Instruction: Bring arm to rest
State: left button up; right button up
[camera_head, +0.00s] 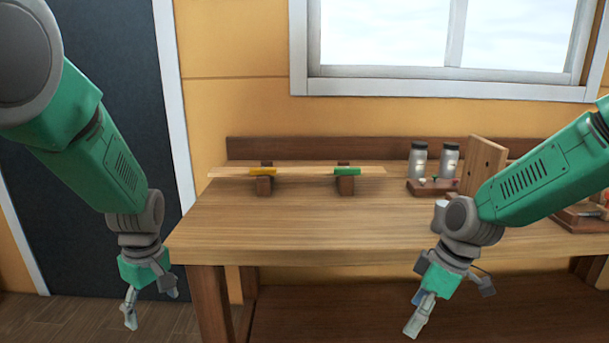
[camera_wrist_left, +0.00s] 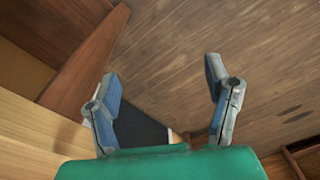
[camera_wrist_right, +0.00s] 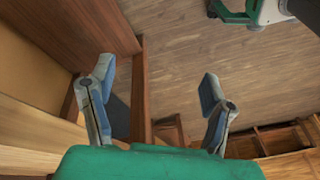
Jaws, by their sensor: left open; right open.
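My left gripper (camera_head: 151,303) hangs pointing down at the left, just left of the bench's front left corner. Its fingers are spread and empty in the left wrist view (camera_wrist_left: 165,90), with wooden floor below. My right gripper (camera_head: 450,310) hangs pointing down in front of the bench's front edge, toward the right. It is open and empty in the right wrist view (camera_wrist_right: 160,92), above floor and the bench's lower part. Both arms are apart from the things on the bench.
A wooden bench (camera_head: 300,235) spans the middle and right. On it a thin plank (camera_head: 310,171) lies across two supports, with a yellow piece (camera_head: 263,178) and a green piece (camera_head: 347,170). Two jars (camera_head: 417,162) and an upright board (camera_head: 485,165) stand at the right.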

pick_arm(q)
jog(key=s+a+f+m, duration=0.2)
jog(key=s+f+m, duration=0.4)
jog(key=s+f, duration=0.9)
pick_arm(e)
jog(key=s+f+m+h, duration=0.1)
jog(key=s+f+m, duration=0.4)
jog(key=s+f, duration=1)
pick_arm(q)
jog(key=s+d+f+m, duration=0.1)
jog(key=s+f+m, duration=0.2)
jog(key=s, duration=0.6)
jog(key=s+d+f+m+h, duration=0.1)
jog(key=s+d+f+m, duration=0.1)
jog(key=s, duration=0.7)
jog(key=shift+d+f+m, duration=0.15)
jog(key=shift+f+m, duration=0.55)
jog(key=shift+m, duration=0.5)
pick_arm(e)
jog(key=s+d+f+m+h, duration=0.1)
jog(key=s+d+f+m, duration=0.1)
jog(key=s, duration=0.6)
jog(key=s+d+f+m+h, duration=0.1)
jog(key=s+d+f+m, duration=0.2)
jog(key=s, duration=0.6)
jog(key=shift+s+d+f+m+t+h, duration=0.15)
jog(key=shift+d+f+m+t+h, duration=0.2)
jog(key=shift+d+m, duration=0.45)
jog(key=shift+a, duration=0.1)
